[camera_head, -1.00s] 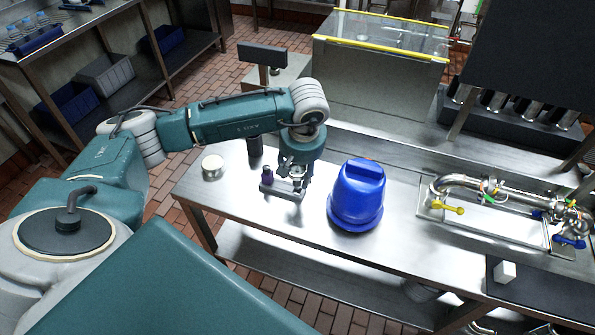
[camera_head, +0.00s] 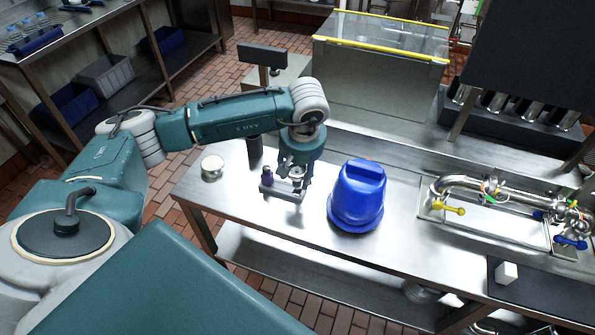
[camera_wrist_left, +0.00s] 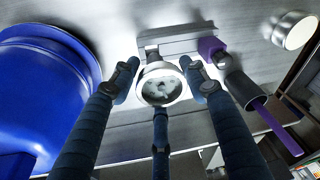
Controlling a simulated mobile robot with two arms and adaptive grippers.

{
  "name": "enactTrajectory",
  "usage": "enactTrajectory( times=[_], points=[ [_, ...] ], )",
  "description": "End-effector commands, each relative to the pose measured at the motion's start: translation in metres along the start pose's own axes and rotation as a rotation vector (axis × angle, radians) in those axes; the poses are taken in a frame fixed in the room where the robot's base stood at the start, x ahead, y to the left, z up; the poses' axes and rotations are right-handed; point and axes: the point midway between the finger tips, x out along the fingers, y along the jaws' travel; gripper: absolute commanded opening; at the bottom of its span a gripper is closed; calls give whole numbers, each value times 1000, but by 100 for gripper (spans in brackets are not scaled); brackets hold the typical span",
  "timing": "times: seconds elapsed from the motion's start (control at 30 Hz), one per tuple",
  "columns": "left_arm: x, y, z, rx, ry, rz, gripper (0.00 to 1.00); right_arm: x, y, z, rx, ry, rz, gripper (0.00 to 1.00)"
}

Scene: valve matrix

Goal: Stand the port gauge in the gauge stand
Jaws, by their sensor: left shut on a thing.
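My left gripper (camera_head: 297,172) is shut on a round silver piece with a mottled pale face, seemingly the port gauge (camera_wrist_left: 162,85). In the left wrist view, the piece sits between the fingers (camera_wrist_left: 160,88). It is over or at the grey gauge stand (camera_head: 284,193) on the steel table, which also shows in the left wrist view (camera_wrist_left: 185,45). I cannot tell whether it touches the stand. A purple part (camera_head: 267,176) stands at the stand's left end. In the left wrist view, a purple and black upright piece (camera_wrist_left: 240,88) rises there. My right gripper is not in view.
A blue bucket-like container (camera_head: 358,197) stands close to the right of the gripper. Piping with yellow (camera_head: 453,210) and blue (camera_head: 569,242) handles is at right. The table front is clear.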

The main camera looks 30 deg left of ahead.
Motion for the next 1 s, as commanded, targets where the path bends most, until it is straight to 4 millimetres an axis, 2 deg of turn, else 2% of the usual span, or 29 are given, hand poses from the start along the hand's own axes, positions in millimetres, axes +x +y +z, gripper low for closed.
enactTrajectory(
  times=[1.0],
  points=[
    [25, 2, 5, 0, 1, 1, 17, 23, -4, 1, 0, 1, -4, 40]
  ],
)
